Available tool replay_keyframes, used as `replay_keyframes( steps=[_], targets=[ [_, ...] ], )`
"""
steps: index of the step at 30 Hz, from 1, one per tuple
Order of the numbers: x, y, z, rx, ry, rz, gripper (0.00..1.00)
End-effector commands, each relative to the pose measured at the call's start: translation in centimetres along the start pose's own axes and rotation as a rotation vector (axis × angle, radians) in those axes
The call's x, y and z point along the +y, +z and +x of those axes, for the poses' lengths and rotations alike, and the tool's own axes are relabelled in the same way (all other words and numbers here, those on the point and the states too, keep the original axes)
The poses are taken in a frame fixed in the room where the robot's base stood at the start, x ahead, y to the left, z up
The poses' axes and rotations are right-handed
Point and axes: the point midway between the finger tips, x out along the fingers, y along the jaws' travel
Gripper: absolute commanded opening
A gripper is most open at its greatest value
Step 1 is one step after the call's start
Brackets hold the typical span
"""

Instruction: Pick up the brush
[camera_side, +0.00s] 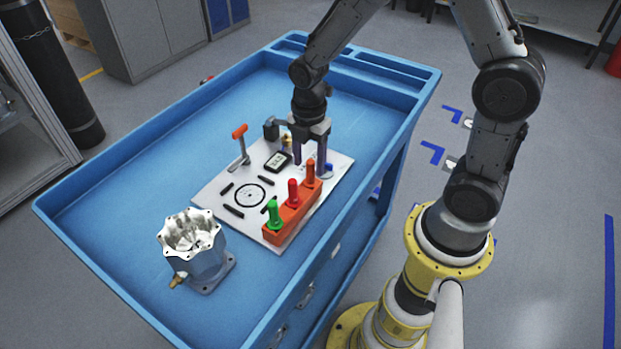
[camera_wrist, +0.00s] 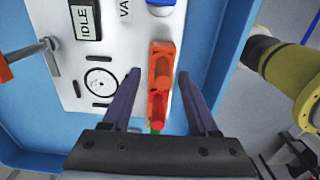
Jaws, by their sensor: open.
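No bristles show, so I cannot tell which tool is the brush. In the wrist view the rack (camera_wrist: 160,46) lies between my fingers, with the orange handle (camera_wrist: 163,72) and red handle (camera_wrist: 160,106) in line; the green one is mostly hidden. My gripper (camera_side: 309,167) is open and empty by the orange handle, its fingers (camera_wrist: 159,75) apart on either side of the row.
The white board (camera_side: 213,204) lies on a blue cart (camera_side: 125,200) with raised rims. It bears a display reading IDLE (camera_wrist: 84,19), a printed circle, dark strips and a blue-topped item (camera_side: 328,168). A metal housing (camera_side: 196,250) stands front left. The cart's left side is clear.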

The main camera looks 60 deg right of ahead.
Motion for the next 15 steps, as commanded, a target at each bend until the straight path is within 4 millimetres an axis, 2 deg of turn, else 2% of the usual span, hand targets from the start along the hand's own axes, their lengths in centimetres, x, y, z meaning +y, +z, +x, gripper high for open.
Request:
replay_keyframes(
  steps=[6,15],
  targets=[
    [-0.4,0.1,3.2,0.0,-0.004,0.0,0.6],
    [-0.3,0.1,4.0,0.0,0.0,0.0,0.6]
  ],
)
